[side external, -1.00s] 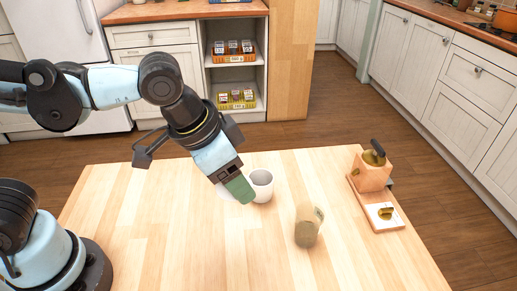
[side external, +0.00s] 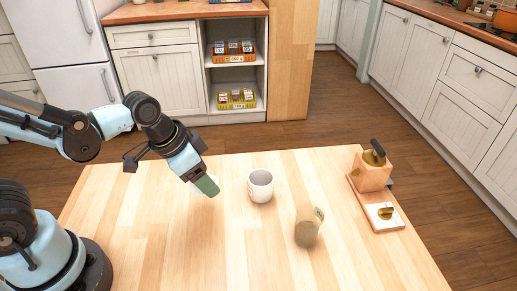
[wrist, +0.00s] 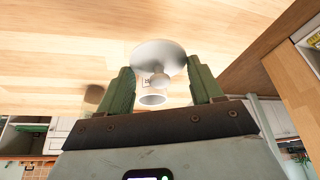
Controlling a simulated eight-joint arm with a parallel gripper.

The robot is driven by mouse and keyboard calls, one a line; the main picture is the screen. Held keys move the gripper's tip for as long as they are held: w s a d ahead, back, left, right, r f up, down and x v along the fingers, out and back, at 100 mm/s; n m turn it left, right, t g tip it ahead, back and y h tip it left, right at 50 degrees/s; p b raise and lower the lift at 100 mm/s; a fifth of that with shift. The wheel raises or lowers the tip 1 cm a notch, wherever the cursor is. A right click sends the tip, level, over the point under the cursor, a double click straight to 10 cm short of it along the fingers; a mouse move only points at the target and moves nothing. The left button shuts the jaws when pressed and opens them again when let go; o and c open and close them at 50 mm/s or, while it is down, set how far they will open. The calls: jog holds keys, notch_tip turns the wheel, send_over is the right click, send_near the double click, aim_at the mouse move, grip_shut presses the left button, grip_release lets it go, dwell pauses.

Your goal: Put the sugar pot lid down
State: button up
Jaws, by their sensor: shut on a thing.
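The sugar pot lid (wrist: 158,52) is a white disc with a round knob, seen between my green fingers in the wrist view. My gripper (side external: 207,186) is shut on it and holds it over the left part of the table; the wrist view also shows the gripper (wrist: 161,74). In the side view the lid is mostly hidden behind the fingers, with only a pale edge showing. The white sugar pot (side external: 260,187) stands upright and open on the table, to the right of my gripper and apart from it.
The wooden table (side external: 165,245) is clear in front of my gripper and to its left. A brownish jar-like object (side external: 306,233) stands right of the pot. A wooden block (side external: 371,173) with dark and brass parts sits on a small board at the right edge.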

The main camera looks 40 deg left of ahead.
jog(key=shift+w+a+f, duration=0.9)
jog(key=shift+a+f, duration=0.1)
jog(key=shift+a, duration=0.2)
jog(key=shift+f, duration=1.9)
jog(key=shift+f, duration=0.15)
jog(key=o, duration=1)
jog(key=shift+o, duration=0.2)
jog(key=s+a+r+n+t+y, duration=0.1)
jog(key=r+n, duration=0.1)
jog(key=r, duration=0.4)
jog(key=s+a+r+n+t, duration=0.1)
jog(key=a+r+n+t, duration=0.1)
jog(key=r, duration=0.5)
jog(key=shift+s+a+r+y, duration=0.25)
jog(key=shift+s+y, duration=0.15)
